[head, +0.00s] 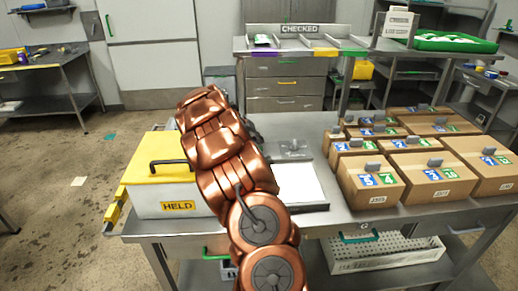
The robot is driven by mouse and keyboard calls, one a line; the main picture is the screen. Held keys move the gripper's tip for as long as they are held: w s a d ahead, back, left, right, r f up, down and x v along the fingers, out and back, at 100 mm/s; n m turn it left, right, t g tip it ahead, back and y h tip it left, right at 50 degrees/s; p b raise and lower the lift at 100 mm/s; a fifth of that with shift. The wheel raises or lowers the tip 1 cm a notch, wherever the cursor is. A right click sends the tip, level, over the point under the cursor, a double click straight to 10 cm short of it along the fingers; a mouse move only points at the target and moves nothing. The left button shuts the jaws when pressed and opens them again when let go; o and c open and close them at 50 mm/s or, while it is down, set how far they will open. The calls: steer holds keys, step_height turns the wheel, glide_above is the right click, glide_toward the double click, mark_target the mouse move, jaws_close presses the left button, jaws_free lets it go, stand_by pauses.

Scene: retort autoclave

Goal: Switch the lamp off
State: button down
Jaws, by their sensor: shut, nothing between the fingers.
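A bright white flat panel (298,183) in a grey frame lies on the steel table, just right of my copper arm. It looks lit, but I cannot tell if it is the lamp. No separate lamp or switch can be made out. A small grey fixture (293,147) stands behind the panel. My arm rises from the bottom centre and hides part of the table. My gripper's fingers cannot be made out; a dark part shows at the arm's right edge, too unclear to name.
A white box with a yellow lid (155,167), marked HELD, stands left of my arm. Several cardboard boxes (417,177) crowd the right of the table (325,219). A white perforated basket (385,256) sits below. A bench marked CHECKED (300,29) stands behind.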

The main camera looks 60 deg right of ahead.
steer(key=shift+f+b, duration=1)
steer(key=shift+b, duration=0.65)
stand_by(1.3)
steer(key=shift+r, duration=1)
step_height(320, 180, up, 6)
steer(key=p, duration=0.1)
stand_by(0.6)
stand_by(0.4)
